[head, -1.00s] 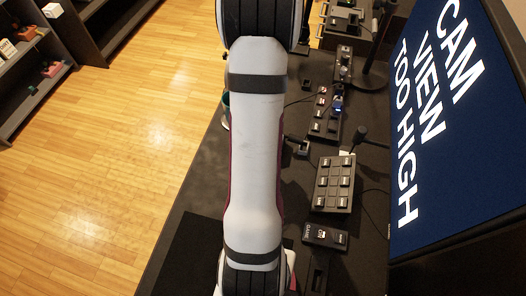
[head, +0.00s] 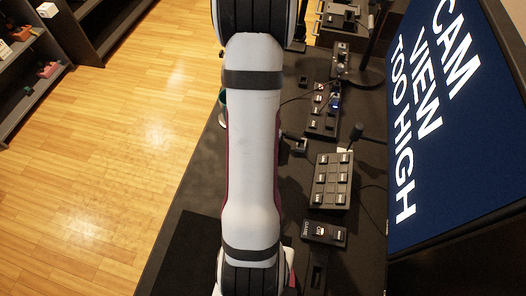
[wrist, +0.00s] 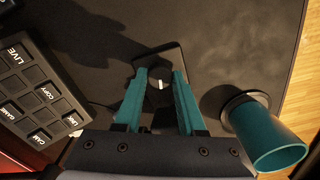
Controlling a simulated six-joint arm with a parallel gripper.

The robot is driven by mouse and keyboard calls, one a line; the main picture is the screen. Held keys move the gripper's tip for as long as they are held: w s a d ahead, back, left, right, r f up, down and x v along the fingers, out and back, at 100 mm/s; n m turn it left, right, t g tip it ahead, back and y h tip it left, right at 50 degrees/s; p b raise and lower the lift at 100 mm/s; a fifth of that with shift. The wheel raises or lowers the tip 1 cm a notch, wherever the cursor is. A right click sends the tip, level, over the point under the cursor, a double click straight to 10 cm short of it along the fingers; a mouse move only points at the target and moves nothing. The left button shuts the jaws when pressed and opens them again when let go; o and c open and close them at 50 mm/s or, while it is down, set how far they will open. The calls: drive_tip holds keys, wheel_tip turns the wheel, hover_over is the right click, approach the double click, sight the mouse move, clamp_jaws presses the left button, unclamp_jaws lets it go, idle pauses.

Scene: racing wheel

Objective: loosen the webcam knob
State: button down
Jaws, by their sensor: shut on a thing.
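The knob (wrist: 160,84) is a small dark dial with a white mark on top, set on a dark base (wrist: 162,58) on the desk. I take it to be the webcam knob; I see no label on it. In the wrist view my gripper (wrist: 160,76) has its two teal fingers on either side of the knob, shut on it. The white mark points roughly along the fingers. In the head view my own arm hides the gripper and the knob. The monitor (head: 450,110) shows "CAM VIEW TOO HIGH" on blue.
A button panel (wrist: 38,98) with lettered keys lies left of the gripper in the wrist view. A teal cup (wrist: 272,142) stands close on the right. Several control boxes, one a keypad (head: 332,181), line the dark desk. Bare desk lies beyond the knob.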

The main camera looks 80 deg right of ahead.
drive_tip(key=shift+n, duration=0.5)
drive_tip(key=c, duration=0.5)
unclamp_jaws()
wheel_tip(320, 180, up, 16)
drive_tip(key=shift+f, duration=0.1)
